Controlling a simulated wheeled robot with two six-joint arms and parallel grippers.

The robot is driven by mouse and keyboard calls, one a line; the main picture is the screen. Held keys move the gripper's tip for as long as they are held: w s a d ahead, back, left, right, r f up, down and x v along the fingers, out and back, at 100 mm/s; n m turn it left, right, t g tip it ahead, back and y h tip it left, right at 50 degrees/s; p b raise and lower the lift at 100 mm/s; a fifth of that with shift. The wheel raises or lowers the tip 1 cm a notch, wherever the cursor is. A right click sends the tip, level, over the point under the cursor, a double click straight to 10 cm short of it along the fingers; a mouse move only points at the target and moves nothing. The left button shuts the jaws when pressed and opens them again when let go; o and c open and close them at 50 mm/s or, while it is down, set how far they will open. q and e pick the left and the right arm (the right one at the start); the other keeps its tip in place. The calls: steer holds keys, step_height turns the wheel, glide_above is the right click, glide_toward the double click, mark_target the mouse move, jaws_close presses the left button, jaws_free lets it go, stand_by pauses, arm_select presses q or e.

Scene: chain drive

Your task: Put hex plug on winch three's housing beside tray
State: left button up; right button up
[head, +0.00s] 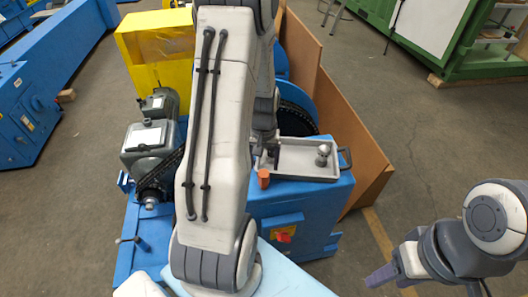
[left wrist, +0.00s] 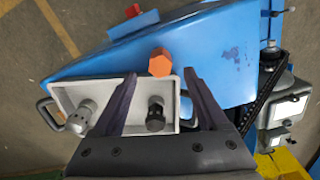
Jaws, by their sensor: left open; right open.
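The orange hex plug (head: 263,178) is on the blue winch housing (head: 310,196), right beside the near edge of the grey tray (head: 308,178). In the left wrist view the plug (left wrist: 160,62) is just past the tray rim (left wrist: 105,90), in front of my open left fingertips (left wrist: 160,77), with nothing gripped. My left gripper is over the tray and mostly hidden by its arm in the head view. A dark fitting (left wrist: 155,115) stands in the tray between the fingers, lower in that view. My right gripper (head: 382,276) is open and empty, low at the right.
A pale metal fitting (head: 323,155) also stands in the tray. A grey motor (head: 150,140) and a chain are to the left. A yellow guard (head: 158,50) and brown panels (head: 355,150) stand behind. A red switch (head: 284,235) is on the housing's front.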

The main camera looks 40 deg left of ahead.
arm_select(q)
step_height(320, 180, up, 6)
steer(key=s+d+r+m, duration=0.2)
steer(key=d+r+m, duration=0.15)
steer(key=d, duration=0.65)
steer(key=s+d+r+m, duration=0.2)
steer(key=d+r+m, duration=0.15)
steer(key=d, duration=0.65)
steer(key=s+d+r+m+h, duration=0.1)
steer(key=s+d+m, duration=0.6)
steer(key=s, duration=0.5)
steer(key=shift+d+r, duration=0.35)
steer(key=shift+d, duration=0.75)
steer(key=shift+s, duration=0.1)
steer(key=shift+a, duration=0.1)
